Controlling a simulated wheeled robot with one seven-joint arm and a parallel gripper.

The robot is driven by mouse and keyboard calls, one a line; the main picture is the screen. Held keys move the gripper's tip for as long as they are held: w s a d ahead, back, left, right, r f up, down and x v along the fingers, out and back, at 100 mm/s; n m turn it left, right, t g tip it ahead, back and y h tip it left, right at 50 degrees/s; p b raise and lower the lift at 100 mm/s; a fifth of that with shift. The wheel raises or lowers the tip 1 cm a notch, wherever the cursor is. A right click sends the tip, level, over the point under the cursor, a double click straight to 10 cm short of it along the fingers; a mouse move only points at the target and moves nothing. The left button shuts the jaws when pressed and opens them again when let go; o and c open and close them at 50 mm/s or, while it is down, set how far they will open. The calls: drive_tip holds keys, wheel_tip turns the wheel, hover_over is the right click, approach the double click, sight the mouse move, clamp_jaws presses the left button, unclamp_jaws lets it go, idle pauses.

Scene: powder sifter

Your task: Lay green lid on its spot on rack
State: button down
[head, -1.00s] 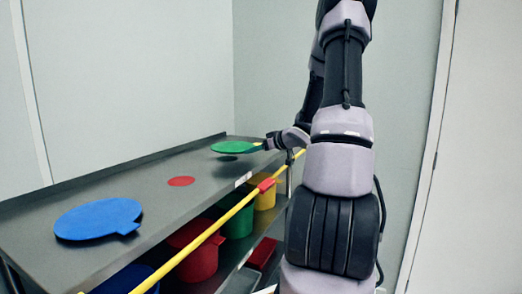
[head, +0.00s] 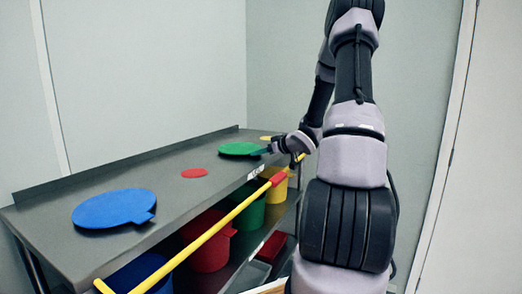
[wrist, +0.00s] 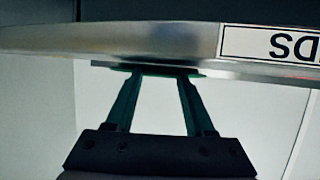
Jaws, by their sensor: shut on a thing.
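The green lid (head: 240,149) is a flat disc over the far part of the grey rack top (head: 165,185), lying level. No clear gap shows between it and the surface, but I cannot tell if it fully rests there. My gripper (head: 268,150) is shut on the lid's tab at its right, at the rack's front edge. In the wrist view my fingers (wrist: 160,72) reach the metal edge, with only a thin green sliver showing between them. The lid hides any green spot below it.
A blue lid (head: 112,208) lies on the near part of the rack. A red spot (head: 194,173) and a yellow spot (head: 266,138) are uncovered. A yellow bar (head: 215,228) runs along the front. Red (head: 208,245) and green (head: 251,212) buckets stand below.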

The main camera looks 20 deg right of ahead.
drive_tip(key=shift+c, duration=0.9)
unclamp_jaws()
drive_tip(key=shift+s, duration=0.1)
drive_tip(key=v, duration=1)
drive_tip(key=shift+s+r, duration=0.15)
drive_tip(key=shift+s, duration=0.1)
drive_tip(key=shift+d, duration=0.1)
